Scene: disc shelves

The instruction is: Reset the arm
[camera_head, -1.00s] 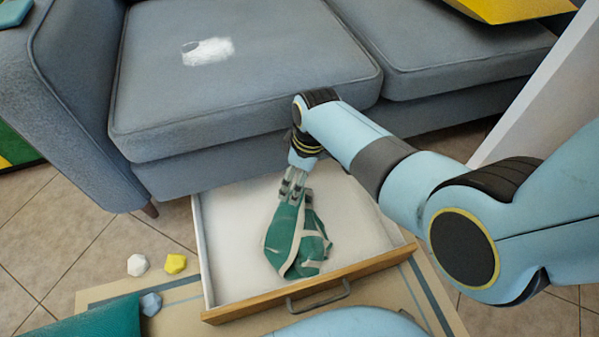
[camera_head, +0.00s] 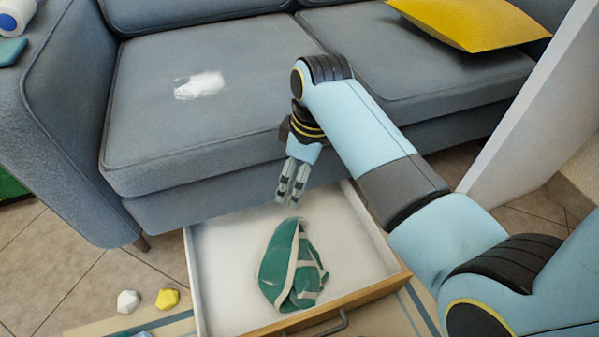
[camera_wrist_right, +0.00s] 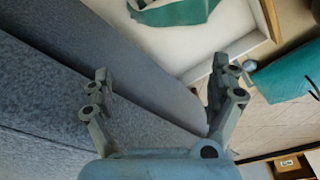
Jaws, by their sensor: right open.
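My right gripper (camera_head: 290,192) hangs above the back part of the open drawer, just in front of the sofa's front edge. Its fingers are spread and empty, as the right wrist view also shows (camera_wrist_right: 158,85). A green cloth item with pale straps (camera_head: 290,268) lies in the drawer, apart from the fingers. It also shows at the top of the right wrist view (camera_wrist_right: 178,8). My left gripper is not in view.
The white drawer with a wooden front (camera_head: 352,298) stands open below the grey sofa (camera_head: 210,125). A white patch or item (camera_head: 200,86) is on the seat. A yellow cushion (camera_head: 475,22) lies at the upper right. White (camera_head: 128,301) and yellow (camera_head: 168,299) lumps lie on the floor.

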